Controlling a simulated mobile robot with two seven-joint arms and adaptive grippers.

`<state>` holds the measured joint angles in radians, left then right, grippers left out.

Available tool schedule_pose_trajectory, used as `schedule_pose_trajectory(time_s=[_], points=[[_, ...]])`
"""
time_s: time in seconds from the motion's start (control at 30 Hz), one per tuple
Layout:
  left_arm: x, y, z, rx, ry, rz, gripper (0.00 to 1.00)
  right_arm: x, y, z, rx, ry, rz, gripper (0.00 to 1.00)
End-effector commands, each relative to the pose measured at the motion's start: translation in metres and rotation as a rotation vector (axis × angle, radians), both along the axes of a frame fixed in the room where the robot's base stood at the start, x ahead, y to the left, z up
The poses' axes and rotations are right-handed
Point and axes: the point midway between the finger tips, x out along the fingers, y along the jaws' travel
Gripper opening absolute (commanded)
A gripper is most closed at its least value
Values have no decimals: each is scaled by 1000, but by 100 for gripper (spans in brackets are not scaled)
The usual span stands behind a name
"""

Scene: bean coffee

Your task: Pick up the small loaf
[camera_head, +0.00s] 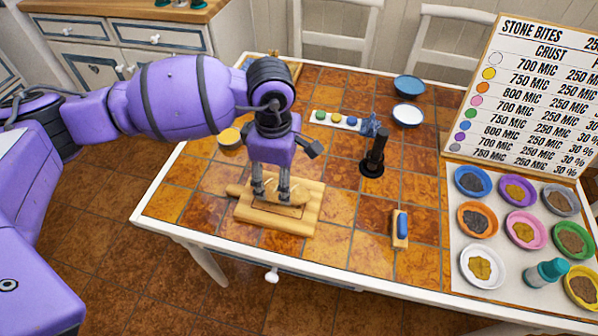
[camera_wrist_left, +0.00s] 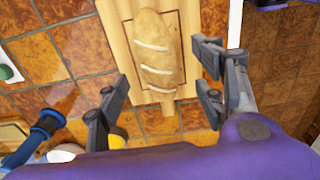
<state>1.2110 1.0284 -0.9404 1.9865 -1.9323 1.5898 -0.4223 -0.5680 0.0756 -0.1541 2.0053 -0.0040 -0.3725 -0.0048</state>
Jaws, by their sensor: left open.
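The small loaf (camera_wrist_left: 156,55) is tan with pale score marks and lies on a wooden board (camera_wrist_left: 120,45) in the wrist view. In the head view the loaf (camera_head: 293,197) is partly hidden by my left gripper's fingers on the wooden board (camera_head: 262,222). My left gripper (camera_head: 270,190) points down over the loaf. In the wrist view my left gripper (camera_wrist_left: 165,92) is open, with its fingers apart on either side of the loaf's near end; I see no contact. My right gripper is not in view.
A black stand (camera_head: 374,155) is behind the board, to the right. A small block with a blue top (camera_head: 402,225) lies right of the board. A yellow-filled bowl (camera_head: 229,138) is behind left. Several colored bowls fill the table's right side. Tiles in front are clear.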

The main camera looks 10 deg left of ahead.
Motion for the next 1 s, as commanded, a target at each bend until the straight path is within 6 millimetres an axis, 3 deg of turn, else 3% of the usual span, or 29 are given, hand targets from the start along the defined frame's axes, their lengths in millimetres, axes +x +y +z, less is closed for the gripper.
schedule_pose_trajectory(time_s=[0.17,0.5,0.73,1.0], points=[[-1,0,-18,-2,3,2,62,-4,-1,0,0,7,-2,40],[1,4,-62,-4,3,2,62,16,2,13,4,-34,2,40],[1,3,-66,-5,2,2,62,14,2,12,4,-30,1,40],[1,3,-66,-4,2,2,30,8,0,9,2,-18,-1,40]])
